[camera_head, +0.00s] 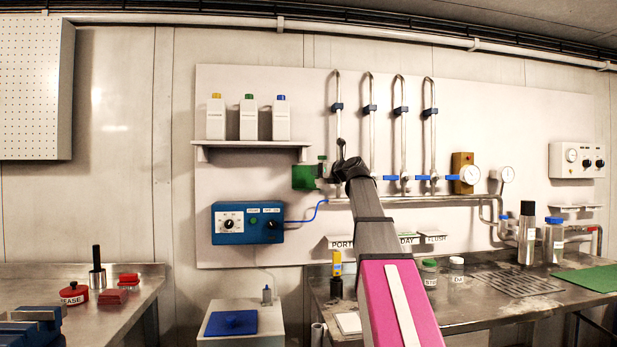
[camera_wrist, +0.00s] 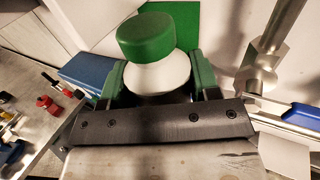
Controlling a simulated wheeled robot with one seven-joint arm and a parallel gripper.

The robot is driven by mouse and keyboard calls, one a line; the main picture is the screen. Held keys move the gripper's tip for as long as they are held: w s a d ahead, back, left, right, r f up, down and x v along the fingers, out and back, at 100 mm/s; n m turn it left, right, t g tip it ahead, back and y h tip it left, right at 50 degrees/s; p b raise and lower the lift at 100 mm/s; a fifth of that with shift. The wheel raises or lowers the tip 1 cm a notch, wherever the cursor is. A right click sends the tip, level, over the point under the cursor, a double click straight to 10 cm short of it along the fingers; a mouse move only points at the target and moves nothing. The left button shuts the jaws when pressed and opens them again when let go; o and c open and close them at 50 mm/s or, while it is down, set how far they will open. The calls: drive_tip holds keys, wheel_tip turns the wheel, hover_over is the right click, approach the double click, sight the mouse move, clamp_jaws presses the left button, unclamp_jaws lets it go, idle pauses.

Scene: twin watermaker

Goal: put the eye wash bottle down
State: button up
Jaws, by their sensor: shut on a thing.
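The eye wash bottle (camera_wrist: 160,72) has a round green cap and a white body and fills the upper middle of the wrist view. My gripper (camera_wrist: 158,84) is shut on it, with one green finger on each side of the body. A flat green plate (camera_wrist: 184,18) lies just beyond the bottle. In the head view the green plate (camera_head: 304,177) is at the wall panel, left of my wrist. The bottle (camera_head: 322,160) shows there only as a small green-topped shape, mostly hidden. I cannot tell whether its base touches anything.
A shelf (camera_head: 250,144) with three capped bottles is above left of my gripper. A blue control box (camera_head: 247,223) is below left. Vertical pipes and blue-handled valves (camera_head: 392,178) stand close on the right. The workbench (camera_head: 470,312) below holds jars, labels and a drain grate.

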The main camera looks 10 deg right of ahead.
drive_tip(key=x, duration=0.4)
drive_tip(key=shift+w+a, duration=0.15)
drive_tip(key=shift+w, duration=0.2)
drive_tip(key=x, duration=0.3)
drive_tip(key=shift+w+a, duration=0.15)
drive_tip(key=shift+w, duration=0.2)
drive_tip(key=shift+s+f, duration=0.15)
drive_tip(key=shift+f, duration=0.6)
drive_tip(key=shift+f, duration=0.15)
drive_tip(key=o, duration=0.8)
